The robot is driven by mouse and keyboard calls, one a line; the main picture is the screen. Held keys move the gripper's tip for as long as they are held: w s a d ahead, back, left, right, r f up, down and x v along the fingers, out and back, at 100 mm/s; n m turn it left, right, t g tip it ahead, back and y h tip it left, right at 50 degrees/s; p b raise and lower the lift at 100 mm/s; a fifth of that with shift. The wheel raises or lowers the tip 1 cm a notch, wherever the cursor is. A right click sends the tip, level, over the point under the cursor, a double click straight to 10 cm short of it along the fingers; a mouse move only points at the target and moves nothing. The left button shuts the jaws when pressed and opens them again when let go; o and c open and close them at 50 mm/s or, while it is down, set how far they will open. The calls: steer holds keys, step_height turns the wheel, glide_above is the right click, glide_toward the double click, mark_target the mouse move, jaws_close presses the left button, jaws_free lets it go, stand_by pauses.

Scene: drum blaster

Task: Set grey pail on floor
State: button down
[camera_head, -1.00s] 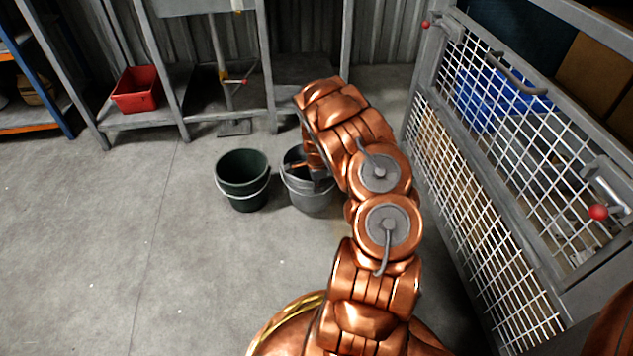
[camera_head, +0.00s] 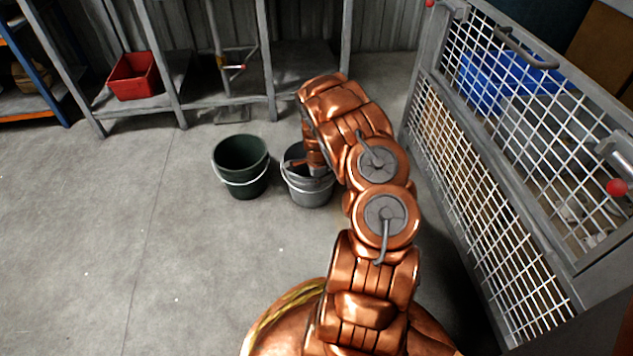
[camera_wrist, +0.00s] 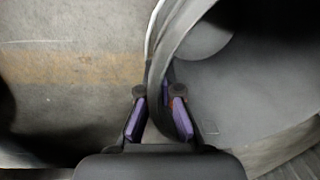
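The grey pail (camera_head: 306,192) is upright beside the green pail, and its base appears to be on the floor (camera_head: 190,265). My arm hides part of its right side and rim. In the wrist view the curved rim and wall of the grey pail (camera_wrist: 205,85) fill the upper right. My gripper (camera_wrist: 158,95) is at the rim, with one purple-padded finger on each side of the pail wall. The fingers stand apart and look open around the wall; firm contact is not visible.
The green pail (camera_head: 241,168) stands just left of the grey one. A mesh cage (camera_head: 480,190) stands close on the right. Grey shelving with a red bin (camera_head: 134,76) is at the back. The floor to the left is clear.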

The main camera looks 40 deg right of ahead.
steer(key=c, duration=1.2)
jaws_free()
steer(key=shift+c, duration=0.2)
step_height(320, 180, up, 12)
steer(key=s, duration=0.1)
steer(key=shift+a, duration=0.3)
